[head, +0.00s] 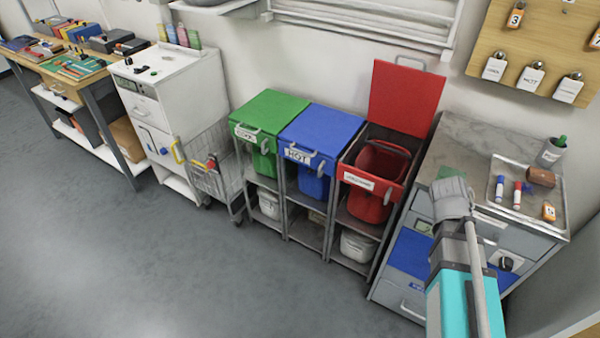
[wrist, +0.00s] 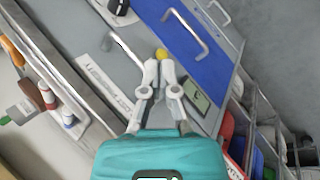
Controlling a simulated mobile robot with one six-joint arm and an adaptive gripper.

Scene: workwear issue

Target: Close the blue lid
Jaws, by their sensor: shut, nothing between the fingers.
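The blue lid (head: 320,130) lies flat and down over the top of the blue bin (head: 312,183), the middle one of three bins, in the head view. A label reading HOT and a handle sit at its front edge. In the wrist view my gripper (wrist: 160,62) is shut with its fingertips together, in front of the grey cabinet's drawers. It is to the right of the blue bin and apart from the lid. A small part of the blue bin (wrist: 258,162) shows at the lower right there.
The red lid (head: 405,97) stands open above the red bin (head: 370,205). The green lid (head: 270,112) is down. The grey cabinet (head: 400,285) with a tray (head: 497,190) is at right. A wire cart (head: 215,178) stands left of the bins. The floor in front is clear.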

